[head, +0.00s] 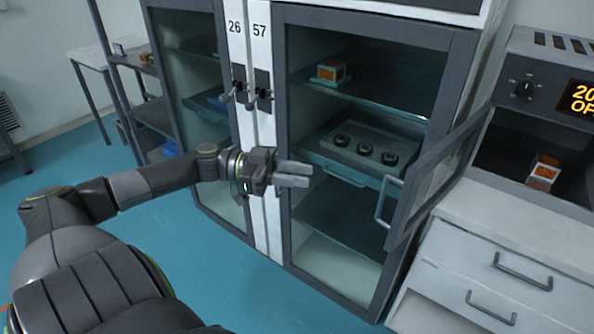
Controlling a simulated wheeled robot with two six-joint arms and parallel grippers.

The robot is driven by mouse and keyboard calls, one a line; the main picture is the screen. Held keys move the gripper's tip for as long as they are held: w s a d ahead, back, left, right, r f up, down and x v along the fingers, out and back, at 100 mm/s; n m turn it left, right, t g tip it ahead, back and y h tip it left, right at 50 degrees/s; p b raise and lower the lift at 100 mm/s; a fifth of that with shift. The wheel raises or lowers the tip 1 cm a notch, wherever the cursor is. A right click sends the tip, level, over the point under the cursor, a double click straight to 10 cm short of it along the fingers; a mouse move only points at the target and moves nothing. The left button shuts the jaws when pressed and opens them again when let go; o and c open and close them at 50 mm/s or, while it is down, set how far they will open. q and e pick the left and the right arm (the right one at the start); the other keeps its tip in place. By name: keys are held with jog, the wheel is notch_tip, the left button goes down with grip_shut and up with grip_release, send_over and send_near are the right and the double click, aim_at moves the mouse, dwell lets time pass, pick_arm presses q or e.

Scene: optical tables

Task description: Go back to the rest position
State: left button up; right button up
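My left arm comes in from the left, and its grey gripper (306,175) is held out in front of the tall glass-fronted cabinet (262,190). Its two fingers point right and stand a little apart, with nothing visible between them. My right gripper is not in view.
Inside are a tray (335,148) with black round parts and an orange-and-white box (331,72). An oven-like device (530,100) holds another box (543,172). Blue floor (180,250) lies clear left.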

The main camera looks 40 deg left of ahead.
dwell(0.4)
pick_arm(q)
jog(key=w+a+f+n+t+y, duration=0.1)
jog(key=a+f+n+y, duration=0.3)
jog(key=f, duration=0.6)
jog(key=w+a+f+n+t+y, duration=0.1)
jog(key=a+f+n+y, duration=0.3)
jog(key=f, duration=0.6)
jog(key=s+a+f+n+g+y+p, duration=0.1)
jog(key=s+a+f+n+g+y, duration=0.3)
jog(key=f, duration=0.7)
jog(key=s+a+f+t+y, duration=0.15)
jog(key=s+f, duration=0.45)
jog(key=f, duration=0.6)
jog(key=s+d+f+n+g+y, duration=0.1)
jog(key=s+d+f+g+y, duration=0.25)
jog(key=s+f, duration=0.95)
jog(key=s+d+f+g, duration=0.2)
jog(key=s+d+f, duration=0.2)
jog(key=s+d, duration=0.3)
jog(key=s+d+f+g, duration=0.1)
jog(key=s+d+f, duration=0.3)
jog(key=s+d, duration=0.4)
jog(key=shift+s+d+g+p, duration=0.15)
jog(key=shift+d+g+p, duration=0.25)
jog(key=shift+d+p, duration=0.05)
